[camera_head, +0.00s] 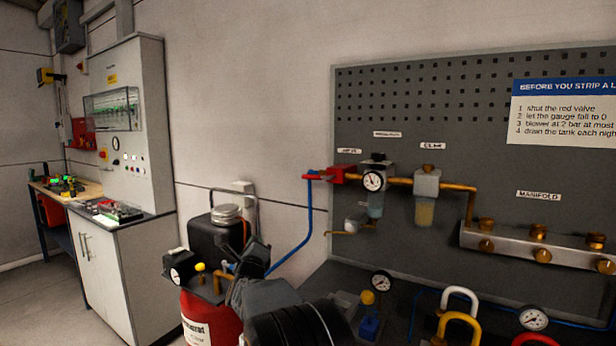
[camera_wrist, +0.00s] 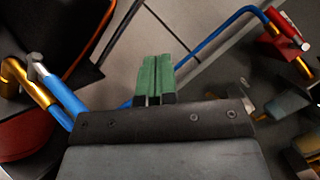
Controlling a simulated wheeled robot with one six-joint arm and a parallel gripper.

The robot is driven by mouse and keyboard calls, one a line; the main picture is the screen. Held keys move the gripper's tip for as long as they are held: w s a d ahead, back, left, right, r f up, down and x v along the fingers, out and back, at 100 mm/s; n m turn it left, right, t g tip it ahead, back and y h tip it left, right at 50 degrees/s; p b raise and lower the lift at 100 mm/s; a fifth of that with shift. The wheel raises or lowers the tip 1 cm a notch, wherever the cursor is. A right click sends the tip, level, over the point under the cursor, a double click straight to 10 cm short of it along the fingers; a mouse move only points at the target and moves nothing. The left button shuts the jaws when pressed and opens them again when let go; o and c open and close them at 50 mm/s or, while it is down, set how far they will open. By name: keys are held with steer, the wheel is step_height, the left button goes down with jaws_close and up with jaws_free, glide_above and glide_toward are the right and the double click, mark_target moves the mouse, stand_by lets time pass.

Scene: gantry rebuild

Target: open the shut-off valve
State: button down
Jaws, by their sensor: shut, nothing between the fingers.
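The shut-off valve (camera_head: 340,174) is red. It sits at the left edge of the grey pegboard, where the blue air line meets the brass pipe. Its red handle (camera_head: 317,177) points left in the head view; I cannot tell its exact setting. In the wrist view the red valve (camera_wrist: 277,44) is at the upper right, with its red lever (camera_wrist: 285,26) beside the blue pipe's end. My gripper (camera_wrist: 156,62) has green finger pads that lie together, empty. It is apart from the valve, to its left and lower in the head view, where the fingertips are not clear.
A blue pipe (camera_head: 302,238) runs up to the valve. A red tank (camera_head: 205,318) with a black-bodied compressor (camera_head: 213,239) stands close by my arm. A gauge (camera_head: 373,181) and filter bowl (camera_head: 424,212) are right of the valve. A brass-fitted manifold (camera_head: 520,246) is farther right.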

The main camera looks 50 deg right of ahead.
mark_target(316, 177)
steer(key=s+d+r+m+g+h+p, duration=0.1)
steer(key=s+d+r+m+g+h, duration=0.15)
steer(key=d+m+g+h, duration=0.4)
steer(key=s+d+r+m+g+h+p, duration=0.1)
steer(key=s+d+r+m+g+h, duration=0.2)
steer(key=m, duration=0.7)
steer(key=w+d+r+t+p, duration=0.1)
steer(key=w+d+r+p, duration=0.1)
steer(key=d+r+p, duration=0.3)
steer(key=shift+w+d+r+h, duration=0.35)
steer(key=shift+d+r, duration=1.05)
steer(key=shift+d, duration=0.65)
steer(key=shift+n, duration=0.25)
